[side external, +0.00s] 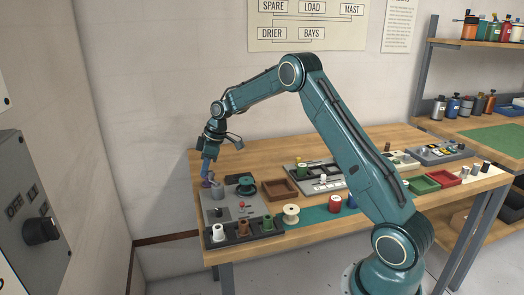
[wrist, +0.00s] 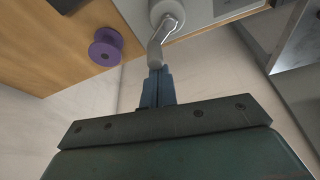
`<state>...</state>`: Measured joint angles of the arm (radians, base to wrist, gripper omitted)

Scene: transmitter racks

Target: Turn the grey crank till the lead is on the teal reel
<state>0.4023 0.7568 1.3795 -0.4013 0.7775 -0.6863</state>
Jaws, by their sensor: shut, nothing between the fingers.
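My gripper (side external: 206,176) is at the far left end of the bench, low over the grey plate. In the wrist view its blue fingers (wrist: 157,74) are closed together. Their tips are at the end of the grey crank's handle (wrist: 155,52); I cannot tell whether they touch it. The crank's arm runs up to a round grey hub (wrist: 166,10), which shows in the side view (side external: 217,190). The teal reel (side external: 246,181) stands on the same plate, right of the crank. I cannot make out the lead, nor how much is on the reel.
A purple spool (wrist: 105,47) lies on the wood beside the crank. A dark tray (side external: 246,236) with several small spools stands at the front. A cream spool (side external: 291,214) and a brown tray (side external: 279,190) are to the right. The wall is close behind.

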